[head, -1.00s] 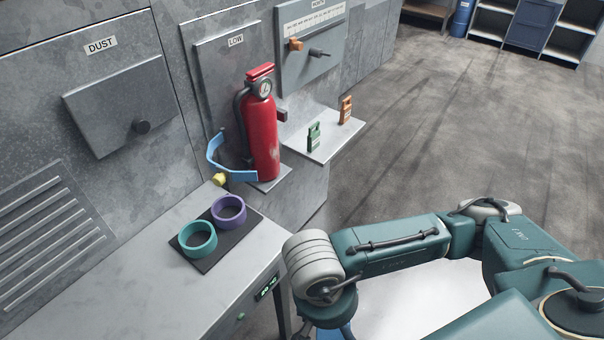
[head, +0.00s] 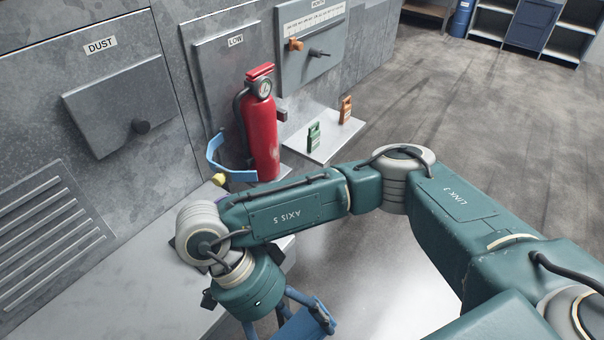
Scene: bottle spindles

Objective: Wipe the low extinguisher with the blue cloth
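The red extinguisher (head: 262,135) stands upright against the panel labelled LOW (head: 236,41). My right gripper (head: 305,318) hangs below the wrist at the bottom edge, in front of the counter and apart from the extinguisher. Blue parts show at the gripper, cut off by the frame; I cannot tell whether they are fingers or cloth, nor whether it is open or shut. No blue cloth is clearly seen elsewhere. My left gripper is out of view.
A blue curved strap (head: 214,150) with a yellow knob (head: 219,179) is at the extinguisher's left. A shelf (head: 325,150) at its right holds a green tag (head: 313,136) and an orange tag (head: 345,110). The grey counter (head: 120,280) is bare at left.

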